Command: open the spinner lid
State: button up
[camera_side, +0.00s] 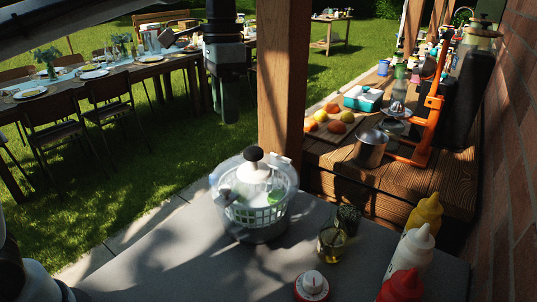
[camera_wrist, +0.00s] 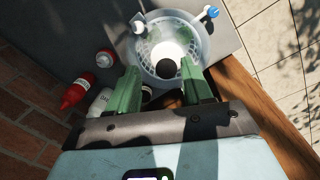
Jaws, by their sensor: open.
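The salad spinner (camera_side: 258,224) stands upright on the grey table, a clear bowl with a pale slotted basket inside. Its clear domed lid (camera_side: 232,172) sits on top, with a dark round knob (camera_side: 253,153) on a white centre. Light clip-like parts show at the lid's rim. My gripper (camera_side: 229,112) hangs above and slightly left of the spinner in the side view, clear of it. In the wrist view my gripper (camera_wrist: 160,66) has its green fingers apart and empty. The knob (camera_wrist: 167,69) appears between the fingertips there, and the spinner bowl (camera_wrist: 203,50) lies beyond them.
An oil bottle (camera_side: 331,242) and a red-and-white timer-like item (camera_side: 312,286) stand right of the spinner. Yellow (camera_side: 426,212), white (camera_side: 409,254) and red (camera_side: 402,287) squeeze bottles line the right. A wooden post (camera_side: 283,80) rises behind. The table's front left is clear.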

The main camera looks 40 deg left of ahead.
jog(key=s+a+f+n+t, duration=0.3)
jog(key=s+f+t, duration=0.1)
jog(key=s+f, duration=0.15)
notch_tip(320, 180, up, 4)
jog(key=r+m+g, duration=0.1)
jog(key=m+g, duration=0.2)
jog(key=m, duration=0.3)
send_over(225, 187)
jog(key=shift+s+f, duration=0.1)
jog(key=shift+f, duration=6.15)
grip_shut()
